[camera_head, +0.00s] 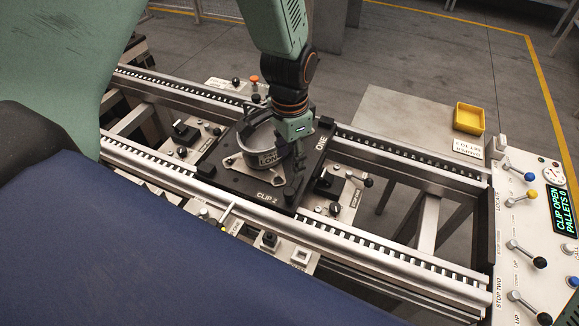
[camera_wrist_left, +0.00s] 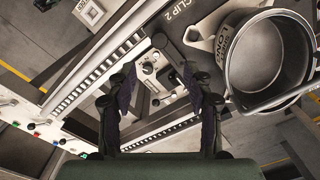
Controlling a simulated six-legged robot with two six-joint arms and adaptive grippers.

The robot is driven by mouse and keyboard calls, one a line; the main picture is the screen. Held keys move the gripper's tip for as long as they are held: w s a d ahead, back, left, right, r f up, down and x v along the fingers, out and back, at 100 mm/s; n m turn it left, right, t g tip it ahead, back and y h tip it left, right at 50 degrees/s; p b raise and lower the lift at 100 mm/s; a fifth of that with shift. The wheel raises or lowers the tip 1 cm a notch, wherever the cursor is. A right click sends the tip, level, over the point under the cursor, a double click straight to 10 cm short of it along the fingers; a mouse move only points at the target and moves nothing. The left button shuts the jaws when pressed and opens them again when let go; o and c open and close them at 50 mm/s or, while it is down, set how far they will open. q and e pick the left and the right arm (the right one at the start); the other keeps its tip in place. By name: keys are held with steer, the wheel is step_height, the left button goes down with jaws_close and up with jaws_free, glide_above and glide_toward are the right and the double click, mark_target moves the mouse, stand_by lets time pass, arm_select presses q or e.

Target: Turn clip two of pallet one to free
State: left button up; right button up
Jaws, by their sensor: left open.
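Pallet one (camera_head: 231,180) is a dark plate marked ONE and CLIP 2, sitting on the rail conveyor. A round grey metal housing (camera_head: 262,147) stands on it; the housing also shows at the right of the left wrist view (camera_wrist_left: 268,55). My left gripper (camera_head: 292,188) is open and points down over the plate's near right corner, beside the CLIP 2 label. In the left wrist view its fingers (camera_wrist_left: 162,85) are spread. A dark bar, apparently clip two (camera_wrist_left: 172,55), lies close to the right finger; contact cannot be told. The gripper largely hides this clip in the head view.
Toothed rails (camera_head: 400,248) run along both sides of the pallet. Small control boxes (camera_head: 338,185) stand close by. A lever panel (camera_head: 535,240) at right has a display reading CLIP OPEN, PALLETS 0. A yellow tray (camera_head: 469,118) lies beyond the far rail.

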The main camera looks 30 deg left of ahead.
arm_select(q)
steer(key=shift+r, duration=0.35)
steer(key=shift+c, duration=0.3)
